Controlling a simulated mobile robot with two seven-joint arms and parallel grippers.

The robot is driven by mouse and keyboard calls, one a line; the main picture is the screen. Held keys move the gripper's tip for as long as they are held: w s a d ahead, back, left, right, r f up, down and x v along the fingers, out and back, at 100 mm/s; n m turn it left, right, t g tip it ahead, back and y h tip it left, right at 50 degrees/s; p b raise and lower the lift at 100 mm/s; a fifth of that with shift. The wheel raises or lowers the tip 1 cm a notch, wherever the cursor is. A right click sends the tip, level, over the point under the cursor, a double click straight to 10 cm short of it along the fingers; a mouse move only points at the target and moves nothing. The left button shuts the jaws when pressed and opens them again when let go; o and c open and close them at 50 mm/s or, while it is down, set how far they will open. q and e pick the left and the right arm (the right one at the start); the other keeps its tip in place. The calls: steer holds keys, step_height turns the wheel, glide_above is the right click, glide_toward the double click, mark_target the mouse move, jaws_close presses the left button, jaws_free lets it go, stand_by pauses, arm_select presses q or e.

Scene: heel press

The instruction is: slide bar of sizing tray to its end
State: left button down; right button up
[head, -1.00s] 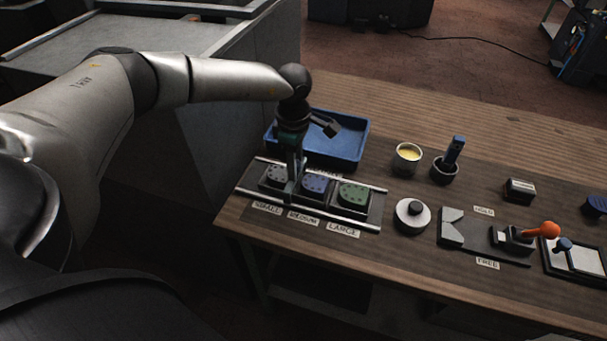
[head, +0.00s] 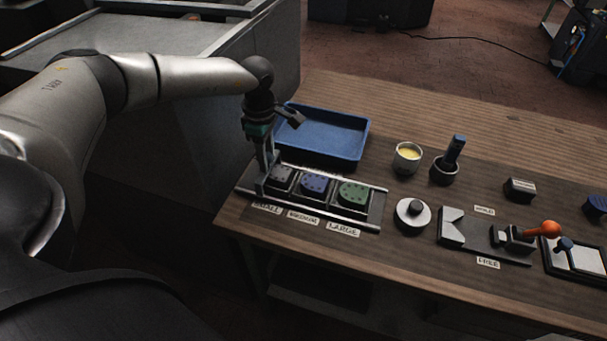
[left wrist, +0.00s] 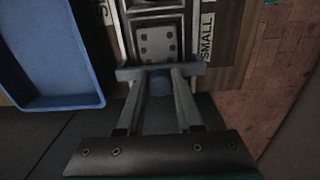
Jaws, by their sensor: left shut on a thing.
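The sizing tray (head: 376,209) lies at the table's left end, with two pale rails and labels SMALL, MEDIUM and LARGE. A grey, a blue and a green dotted pad sit in its compartments. The grey bar (left wrist: 160,73) crosses the tray beside the grey pad in the left wrist view. In the head view it is at the tray's left end, beyond the grey pad. My right gripper is not in view.
A blue bin (head: 330,135) stands right behind the tray. To the right are a round knob (head: 413,215), a yellow-filled cup (head: 408,157), a holder with a blue-handled tool (head: 449,162) and a lever with an orange ball (head: 547,229).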

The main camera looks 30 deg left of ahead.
arm_select(q)
steer(key=shift+s+a+f+b, duration=0.1)
steer(key=shift+s+a, duration=0.15)
steer(key=shift+a, duration=0.5)
steer(key=shift+s+a+f+b, duration=0.15)
steer(key=shift+s+a, duration=0.15)
steer(key=shift+a, duration=0.5)
steer(key=shift+s+a+f+b, duration=0.1)
steer(key=shift+s+a, duration=0.15)
steer(key=shift+a, duration=0.5)
jaws_free()
steer(key=shift+d, duration=0.15)
steer(key=r+p, duration=0.3)
steer(key=r, duration=0.1)
steer(key=shift+w+p, duration=0.2)
steer(key=shift+p, duration=0.1)
